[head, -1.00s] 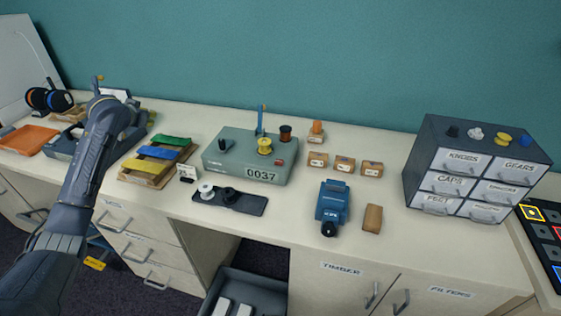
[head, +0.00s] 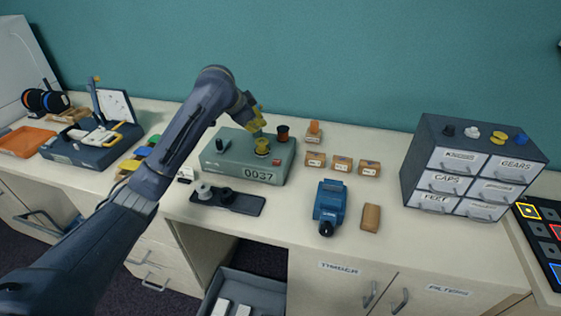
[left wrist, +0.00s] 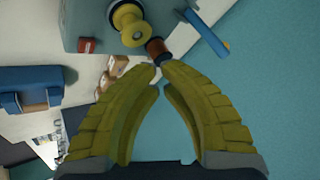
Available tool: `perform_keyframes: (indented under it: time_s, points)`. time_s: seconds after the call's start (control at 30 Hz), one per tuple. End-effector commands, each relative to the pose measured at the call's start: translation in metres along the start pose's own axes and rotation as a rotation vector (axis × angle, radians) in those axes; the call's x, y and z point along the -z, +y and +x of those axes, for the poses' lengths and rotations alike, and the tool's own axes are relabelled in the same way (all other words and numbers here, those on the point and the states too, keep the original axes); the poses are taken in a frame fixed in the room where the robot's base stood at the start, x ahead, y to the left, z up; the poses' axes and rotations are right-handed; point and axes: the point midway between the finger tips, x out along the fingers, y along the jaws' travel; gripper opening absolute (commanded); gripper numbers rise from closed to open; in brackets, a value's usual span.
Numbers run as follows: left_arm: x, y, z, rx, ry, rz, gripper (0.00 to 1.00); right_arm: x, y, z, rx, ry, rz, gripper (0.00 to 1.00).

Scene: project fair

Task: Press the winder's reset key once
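The winder (head: 225,163) is a grey-green box with a counter reading 0037, a yellow spool (head: 262,146) on top and a dark lever (head: 221,145) at left. A small red key (head: 276,162) sits near its front right; it also shows in the left wrist view (left wrist: 87,45). I cannot read any label on it. My left gripper (head: 260,126) is above the winder, over its back by the yellow spool. In the left wrist view its yellow fingers (left wrist: 159,67) nearly meet at the tips, with nothing visible held. My right gripper is not in view.
A dark red spool (head: 282,133) stands at the winder's back right. Small boxes (head: 342,164) are right of it, and a black tray (head: 240,204) lies in front. A blue device (head: 330,203) and a grey drawer cabinet (head: 410,160) stand further right.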

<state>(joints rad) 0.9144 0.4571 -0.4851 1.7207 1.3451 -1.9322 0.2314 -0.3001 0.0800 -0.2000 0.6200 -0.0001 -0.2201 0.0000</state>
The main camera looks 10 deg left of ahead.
Motion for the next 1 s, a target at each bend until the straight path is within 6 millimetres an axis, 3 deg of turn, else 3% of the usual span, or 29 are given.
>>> perform_keyframes:
  time_s: [0.2, 0.4, 1.0]
  points:
    - [0.034, 0.036, -0.004, -0.061, -0.007, 0.145, 0.0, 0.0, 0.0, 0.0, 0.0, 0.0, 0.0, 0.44]
    - [0.047, 0.052, -0.007, -0.087, -0.01, 0.212, 0.0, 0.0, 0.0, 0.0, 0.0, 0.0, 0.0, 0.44]
    - [0.046, 0.058, -0.003, -0.094, -0.012, 0.223, 0.0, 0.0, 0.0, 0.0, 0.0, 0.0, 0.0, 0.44]
